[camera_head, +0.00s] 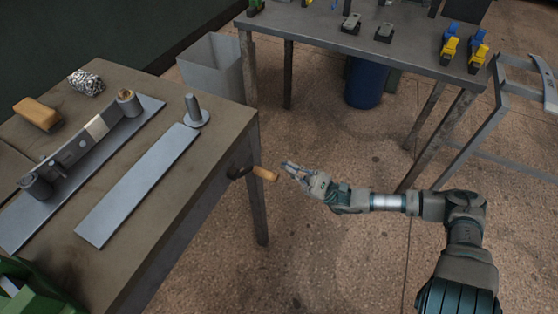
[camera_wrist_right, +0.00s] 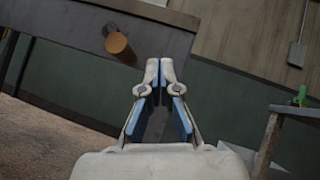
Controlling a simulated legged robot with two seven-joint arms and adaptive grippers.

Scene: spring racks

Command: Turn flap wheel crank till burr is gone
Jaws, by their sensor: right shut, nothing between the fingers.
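A crank with a dark arm and a tan wooden handle (camera_head: 265,174) sticks out from the right side of the grey workbench (camera_head: 215,185). The handle also shows in the right wrist view (camera_wrist_right: 119,46), left of the fingertips. My right gripper (camera_head: 286,165) is just right of the handle in the head view, with a small gap between them. In the right wrist view its fingertips (camera_wrist_right: 160,66) are together and hold nothing. I cannot pick out the flap wheel or a burr. My left gripper is not in view.
The bench carries a long flat bar (camera_head: 140,183), a bar fixture with posts (camera_head: 80,148), a tan block (camera_head: 38,114) and a mottled wad (camera_head: 86,82). A grey bin (camera_head: 212,66) and a second table (camera_head: 330,30) stand behind. Floor around my right forearm is clear.

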